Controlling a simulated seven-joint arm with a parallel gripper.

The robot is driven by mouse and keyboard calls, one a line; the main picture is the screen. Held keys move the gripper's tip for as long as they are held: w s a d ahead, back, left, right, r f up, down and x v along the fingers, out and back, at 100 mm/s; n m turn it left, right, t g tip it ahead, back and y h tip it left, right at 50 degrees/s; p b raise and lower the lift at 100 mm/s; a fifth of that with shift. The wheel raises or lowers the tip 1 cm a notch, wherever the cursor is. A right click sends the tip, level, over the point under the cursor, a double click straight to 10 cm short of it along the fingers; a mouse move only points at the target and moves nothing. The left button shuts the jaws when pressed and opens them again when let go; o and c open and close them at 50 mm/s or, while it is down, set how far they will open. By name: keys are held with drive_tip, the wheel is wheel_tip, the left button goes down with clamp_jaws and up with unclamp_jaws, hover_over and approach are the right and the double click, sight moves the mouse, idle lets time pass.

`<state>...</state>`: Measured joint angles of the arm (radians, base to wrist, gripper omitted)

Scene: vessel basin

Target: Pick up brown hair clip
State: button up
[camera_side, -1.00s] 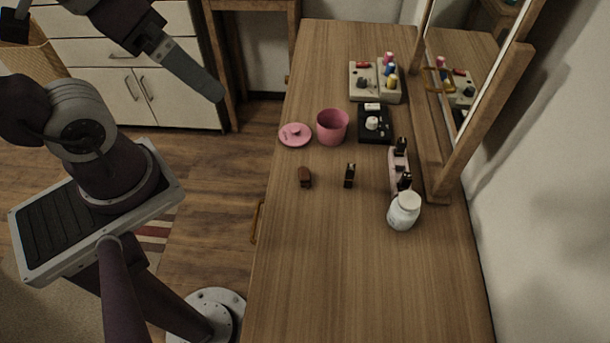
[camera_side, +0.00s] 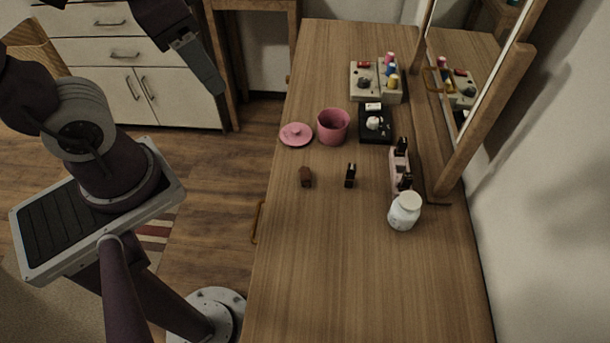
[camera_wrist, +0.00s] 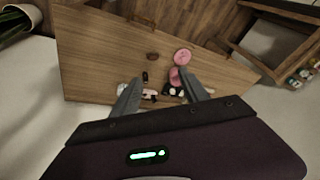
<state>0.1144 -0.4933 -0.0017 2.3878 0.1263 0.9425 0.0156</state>
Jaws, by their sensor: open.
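The brown hair clip (camera_side: 305,177) lies on the wooden dresser top, near its left edge. In the wrist view it is a small dark brown shape (camera_wrist: 152,56), with little detail visible. My gripper (camera_side: 212,83) is off to the left of the dresser in the side view, well apart from the clip. In the wrist view my gripper (camera_wrist: 160,86) shows two separated fingers with nothing held between them.
Behind the clip are a pink lid (camera_side: 296,134) and pink pot (camera_side: 333,126). A small black item (camera_side: 350,175) stands to its right. A white jar (camera_side: 404,211), pink holder (camera_side: 399,163) and mirror (camera_side: 478,75) are farther right. The front dresser top is clear.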

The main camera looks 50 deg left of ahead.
drive_tip(key=w+f+m+g+y, duration=0.2)
drive_tip(key=w+f+m+g, duration=0.1)
drive_tip(key=w+f+m, duration=0.15)
drive_tip(key=m+t+y, duration=0.1)
drive_tip(key=m+y, duration=0.6)
drive_tip(key=m, duration=0.3)
hover_over(306, 178)
drive_tip(key=s+d, duration=0.3)
wheel_tip(306, 178, down, 18)
drive_tip(key=r, duration=0.1)
drive_tip(key=f+m+t, duration=0.1)
drive_tip(key=f+m, duration=0.1)
drive_tip(key=f, duration=0.2)
drive_tip(key=d+f+m+t+y, duration=0.1)
drive_tip(key=f+m+t, duration=0.1)
drive_tip(key=f, duration=0.2)
drive_tip(key=f+m+t, duration=0.2)
drive_tip(key=f+m, duration=0.1)
drive_tip(key=f, duration=0.1)
drive_tip(key=shift+d+f+y, duration=0.25)
drive_tip(key=shift+f+y, duration=0.05)
drive_tip(key=shift+y, duration=0.1)
drive_tip(key=x, duration=0.6)
drive_tip(key=shift+w+a+r, duration=0.15)
drive_tip(key=shift+w, duration=0.15)
drive_tip(key=shift+w+a, duration=0.15)
drive_tip(key=shift+a, duration=0.15)
clamp_jaws()
